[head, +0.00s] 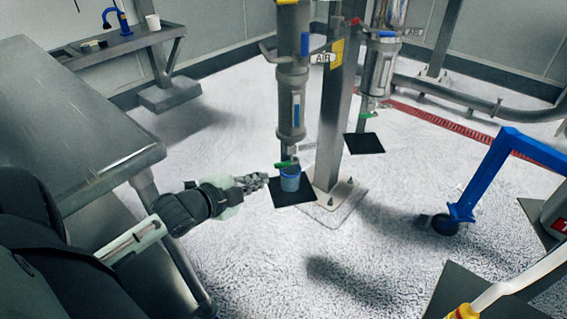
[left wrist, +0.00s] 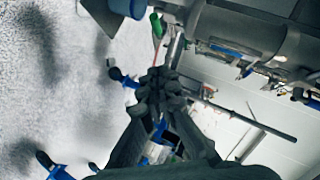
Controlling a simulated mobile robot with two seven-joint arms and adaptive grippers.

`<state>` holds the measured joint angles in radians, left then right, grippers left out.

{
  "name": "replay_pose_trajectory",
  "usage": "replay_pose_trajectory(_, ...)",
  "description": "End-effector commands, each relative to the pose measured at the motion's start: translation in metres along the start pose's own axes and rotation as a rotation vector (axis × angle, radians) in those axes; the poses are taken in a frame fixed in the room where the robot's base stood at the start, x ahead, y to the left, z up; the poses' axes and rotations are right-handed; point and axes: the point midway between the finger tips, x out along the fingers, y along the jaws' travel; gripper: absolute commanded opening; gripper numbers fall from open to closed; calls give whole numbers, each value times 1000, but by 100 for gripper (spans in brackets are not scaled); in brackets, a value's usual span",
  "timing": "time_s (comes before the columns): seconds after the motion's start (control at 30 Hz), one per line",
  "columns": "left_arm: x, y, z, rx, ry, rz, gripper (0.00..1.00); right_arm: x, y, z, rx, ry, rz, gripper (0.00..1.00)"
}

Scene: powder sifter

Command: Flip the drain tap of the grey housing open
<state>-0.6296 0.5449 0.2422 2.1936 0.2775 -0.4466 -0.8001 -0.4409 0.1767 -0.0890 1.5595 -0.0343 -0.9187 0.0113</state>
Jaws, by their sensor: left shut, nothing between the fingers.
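The grey housing (head: 291,105) hangs upright beside a steel post in the head view. Its drain tap has a green handle (head: 284,165) at the bottom end. A blue cup (head: 290,181) is beneath the tap. My left gripper (head: 262,181) is shut and empty, just left of the cup and slightly below the green handle, seemingly apart from both. In the left wrist view the closed fingers (left wrist: 160,82) point towards the green handle (left wrist: 157,25), and the blue cup (left wrist: 128,7) is cut off at the top edge. My right gripper is not seen.
A black mat (head: 278,197) lies under the cup. A second, shinier housing (head: 378,72) hangs further right. A steel table (head: 75,125) is at left and a blue wheeled frame (head: 480,175) at right.

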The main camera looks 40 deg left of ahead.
Motion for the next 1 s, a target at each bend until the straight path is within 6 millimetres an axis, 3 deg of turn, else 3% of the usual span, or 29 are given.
replay_pose_trajectory(0.37,11,-1,0,-2,0,-2,0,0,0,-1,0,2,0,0)
replay_pose_trajectory(0.83,104,-2,-1,-3,1,-4,0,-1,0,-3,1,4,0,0)
replay_pose_trajectory(1.0,120,-1,19,1,-1,0,0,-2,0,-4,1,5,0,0)
